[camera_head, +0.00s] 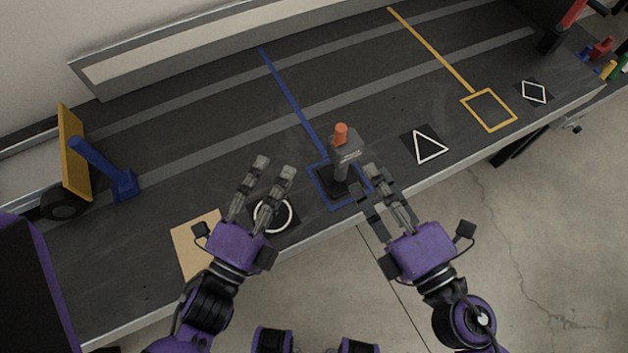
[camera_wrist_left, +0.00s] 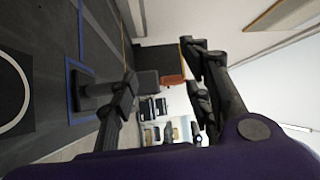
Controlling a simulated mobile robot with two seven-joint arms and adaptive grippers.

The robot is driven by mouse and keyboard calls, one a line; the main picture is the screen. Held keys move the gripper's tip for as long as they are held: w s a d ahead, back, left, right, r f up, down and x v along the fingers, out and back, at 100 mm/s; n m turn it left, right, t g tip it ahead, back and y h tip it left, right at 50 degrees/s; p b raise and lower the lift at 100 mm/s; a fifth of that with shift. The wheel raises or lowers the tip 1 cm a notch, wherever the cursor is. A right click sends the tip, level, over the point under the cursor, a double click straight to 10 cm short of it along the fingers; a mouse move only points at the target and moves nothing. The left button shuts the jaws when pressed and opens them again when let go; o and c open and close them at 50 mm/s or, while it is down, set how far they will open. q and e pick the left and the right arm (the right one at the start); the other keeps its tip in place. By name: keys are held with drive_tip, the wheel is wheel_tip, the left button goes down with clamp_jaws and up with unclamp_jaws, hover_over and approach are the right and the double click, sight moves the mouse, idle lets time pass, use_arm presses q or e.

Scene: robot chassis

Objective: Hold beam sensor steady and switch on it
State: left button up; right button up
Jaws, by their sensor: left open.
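The beam sensor is a grey post with a boxy head (camera_head: 348,150) and an orange cap (camera_head: 341,133). It stands upright inside a blue square outline (camera_head: 324,194) on the dark bench. The left wrist view shows it sideways, with its grey head (camera_wrist_left: 147,81) and orange cap (camera_wrist_left: 172,80) in the gap between the fingers, further off. My left gripper (camera_head: 277,166) is open and empty, left of the sensor and apart from it. My right gripper (camera_head: 365,181) has its fingers apart, close to the sensor's right side near its base; contact cannot be told.
A white circle marker (camera_head: 272,228) and tan square (camera_head: 190,248) lie near my left gripper. A blue tool-like object (camera_head: 115,175) and yellow panel (camera_head: 73,150) stand at left. Triangle (camera_head: 430,146) and yellow-square (camera_head: 489,92) markings lie right. The bench edge runs below.

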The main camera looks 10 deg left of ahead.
use_arm(q)
drive_tip(key=w+d+r+m, duration=0.1)
drive_tip(key=w+m, duration=0.1)
drive_tip(key=m, duration=0.1)
drive_tip(key=m+g+h, duration=0.5)
drive_tip(key=m+h, duration=0.1)
drive_tip(key=m, duration=1.5)
approach(343, 165)
drive_tip(key=w+f, duration=0.2)
drive_tip(key=w+d+f, duration=0.1)
drive_tip(key=w+f, duration=0.2)
drive_tip(key=shift+w+d+f, duration=0.1)
drive_tip(key=shift+d+f, duration=0.05)
drive_tip(key=shift+f, duration=0.05)
drive_tip(key=shift+w+d+f+m+h, duration=0.1)
drive_tip(key=shift+w+d+m+h, duration=0.05)
drive_tip(key=shift+m+h, duration=0.2)
drive_tip(key=x, duration=0.7)
drive_tip(key=shift+d+f, duration=0.15)
drive_tip(key=shift+c, duration=0.6)
